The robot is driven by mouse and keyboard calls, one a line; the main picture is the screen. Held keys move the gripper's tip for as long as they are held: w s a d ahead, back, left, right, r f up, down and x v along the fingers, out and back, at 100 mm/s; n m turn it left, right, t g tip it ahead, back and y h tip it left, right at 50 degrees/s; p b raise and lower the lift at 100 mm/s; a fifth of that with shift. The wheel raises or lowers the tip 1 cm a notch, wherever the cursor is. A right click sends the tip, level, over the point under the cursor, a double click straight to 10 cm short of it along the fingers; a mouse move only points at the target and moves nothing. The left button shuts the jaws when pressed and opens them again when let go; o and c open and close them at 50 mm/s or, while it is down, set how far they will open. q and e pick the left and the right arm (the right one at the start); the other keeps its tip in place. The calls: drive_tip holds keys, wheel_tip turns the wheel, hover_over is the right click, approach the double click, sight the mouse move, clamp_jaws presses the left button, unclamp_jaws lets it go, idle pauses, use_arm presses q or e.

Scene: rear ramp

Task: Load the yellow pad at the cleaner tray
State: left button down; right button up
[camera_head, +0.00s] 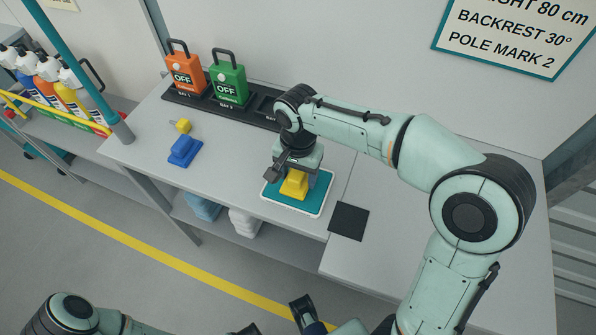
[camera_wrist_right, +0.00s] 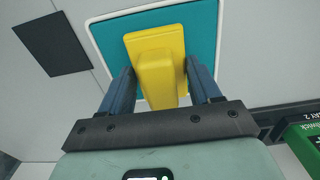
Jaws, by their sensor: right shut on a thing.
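The yellow pad (camera_head: 293,186), a flat block with a raised grip, is over the teal surface of the white-rimmed cleaner tray (camera_head: 319,204). My right gripper (camera_head: 292,176) is shut on the raised grip of the yellow pad. In the right wrist view the yellow pad (camera_wrist_right: 155,50) is between the two blue fingers, with the teal tray (camera_wrist_right: 203,25) behind it. I cannot tell whether the pad touches the tray. What seems to be my left gripper (camera_head: 305,312) is low at the bottom edge, partly cut off; its opening is unclear.
A blue block (camera_head: 185,151) and a small yellow piece (camera_head: 183,126) lie on the table to the left. Orange (camera_head: 184,72) and green (camera_head: 228,85) OFF-marked units stand in a dark rack behind. A black square (camera_head: 348,221) lies right of the tray. Bottles (camera_head: 50,85) stand far left.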

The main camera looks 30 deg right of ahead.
use_arm(q)
drive_tip(key=shift+f, duration=0.3)
use_arm(e)
drive_tip(key=shift+f, duration=0.45)
use_arm(q)
drive_tip(key=shift+r, duration=0.15)
use_arm(e)
drive_tip(key=shift+f, duration=0.1)
idle(0.8)
drive_tip(key=shift+s, duration=0.1)
